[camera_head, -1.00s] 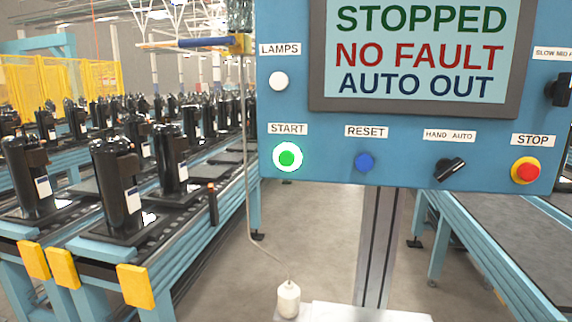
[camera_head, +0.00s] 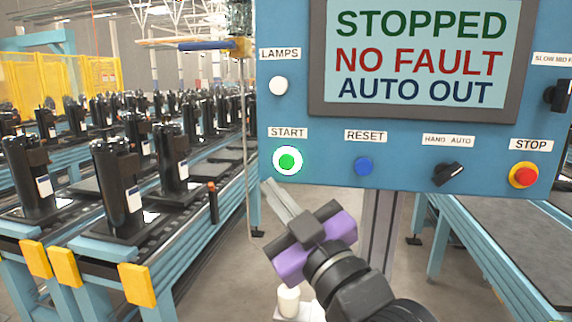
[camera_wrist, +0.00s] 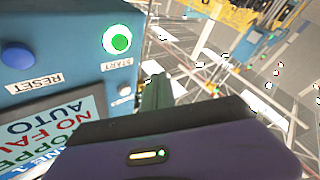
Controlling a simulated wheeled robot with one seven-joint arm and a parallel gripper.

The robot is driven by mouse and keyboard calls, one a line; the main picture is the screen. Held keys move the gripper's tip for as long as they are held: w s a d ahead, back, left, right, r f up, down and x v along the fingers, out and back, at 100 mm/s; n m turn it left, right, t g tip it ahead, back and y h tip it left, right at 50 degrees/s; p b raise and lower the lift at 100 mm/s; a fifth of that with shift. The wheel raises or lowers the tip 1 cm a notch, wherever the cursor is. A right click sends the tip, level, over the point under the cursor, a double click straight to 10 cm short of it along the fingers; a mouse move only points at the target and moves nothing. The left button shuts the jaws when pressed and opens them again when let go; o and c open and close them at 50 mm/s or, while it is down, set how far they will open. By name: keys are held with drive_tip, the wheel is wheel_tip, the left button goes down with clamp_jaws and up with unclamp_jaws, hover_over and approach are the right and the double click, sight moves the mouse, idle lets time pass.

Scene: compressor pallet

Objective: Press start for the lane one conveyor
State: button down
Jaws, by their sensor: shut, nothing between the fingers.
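The green START button (camera_head: 287,161), with a lit white ring, is at the lower left of the blue control panel (camera_head: 320,128). It also shows in the wrist view (camera_wrist: 119,41). My gripper (camera_head: 268,186) is shut and empty, its fingertips just below and left of the button in the head view. A gap to the button shows in the picture, but the depth between them is hard to tell. The panel screen (camera_head: 420,60) reads STOPPED, NO FAULT, AUTO OUT.
A blue RESET button (camera_head: 364,166), a black HAND/AUTO switch (camera_head: 448,174) and a red STOP button (camera_head: 523,175) sit right of START. A white LAMPS button (camera_head: 279,85) is above it. Conveyors with black compressors (camera_head: 115,185) stand at the left.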

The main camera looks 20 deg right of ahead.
sight(286, 162)
drive_tip(key=shift+r, duration=0.25)
drive_tip(key=shift+w+d+b, duration=0.3)
drive_tip(key=shift+w+d, duration=0.55)
drive_tip(key=shift+w, duration=0.35)
drive_tip(key=shift+w+d+b, duration=0.35)
drive_tip(key=shift+w+d, duration=0.55)
drive_tip(key=shift+w, duration=0.3)
drive_tip(key=shift+w+d+b, duration=0.3)
drive_tip(key=shift+w+d, duration=0.55)
drive_tip(key=shift+w, duration=0.35)
drive_tip(key=shift+w+d, duration=0.25)
drive_tip(key=shift+w, duration=0.1)
